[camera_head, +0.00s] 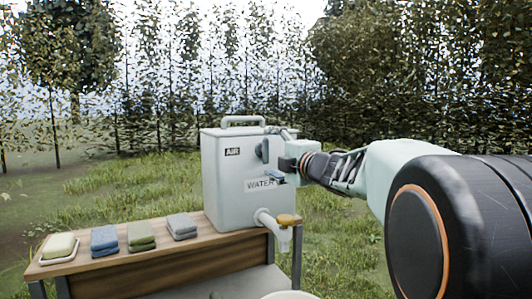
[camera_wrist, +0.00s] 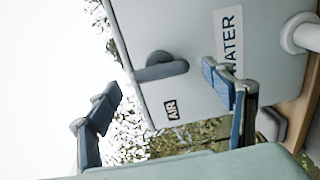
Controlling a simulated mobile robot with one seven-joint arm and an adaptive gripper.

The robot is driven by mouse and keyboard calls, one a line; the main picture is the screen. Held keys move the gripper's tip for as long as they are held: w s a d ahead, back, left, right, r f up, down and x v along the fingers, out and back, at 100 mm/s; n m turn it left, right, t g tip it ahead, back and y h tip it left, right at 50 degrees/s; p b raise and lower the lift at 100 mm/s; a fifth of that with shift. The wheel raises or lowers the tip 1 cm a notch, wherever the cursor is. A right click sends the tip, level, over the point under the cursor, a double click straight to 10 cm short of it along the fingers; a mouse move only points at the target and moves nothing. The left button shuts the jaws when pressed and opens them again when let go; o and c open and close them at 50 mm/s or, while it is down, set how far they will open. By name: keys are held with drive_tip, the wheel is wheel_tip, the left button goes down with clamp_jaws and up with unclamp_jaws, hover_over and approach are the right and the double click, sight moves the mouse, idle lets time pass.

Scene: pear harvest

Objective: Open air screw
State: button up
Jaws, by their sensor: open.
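The air screw is a grey knob with a rounded bar (camera_head: 264,151), on the front face of the pale grey water container (camera_head: 225,195), right of its AIR label. In the wrist view the air screw (camera_wrist: 160,67) shows beside the AIR label, between my two fingers in the picture. My gripper (camera_head: 279,156) is open and empty, close in front of the container's upper right. In the wrist view my gripper (camera_wrist: 162,84) has its blue-grey fingers wide apart, with the knob beyond their tips. It appears not to touch the knob; the exact gap is hard to judge.
The container stands on a wooden bench (camera_head: 150,265) with folded cloths (camera_head: 141,235) and a soap dish (camera_head: 59,248) to the left. Part of a white basin (camera_head: 288,295) shows below.

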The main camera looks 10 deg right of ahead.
drive_tip(key=v, duration=0.8)
drive_tip(key=shift+s, duration=0.25)
drive_tip(key=shift+r, duration=0.1)
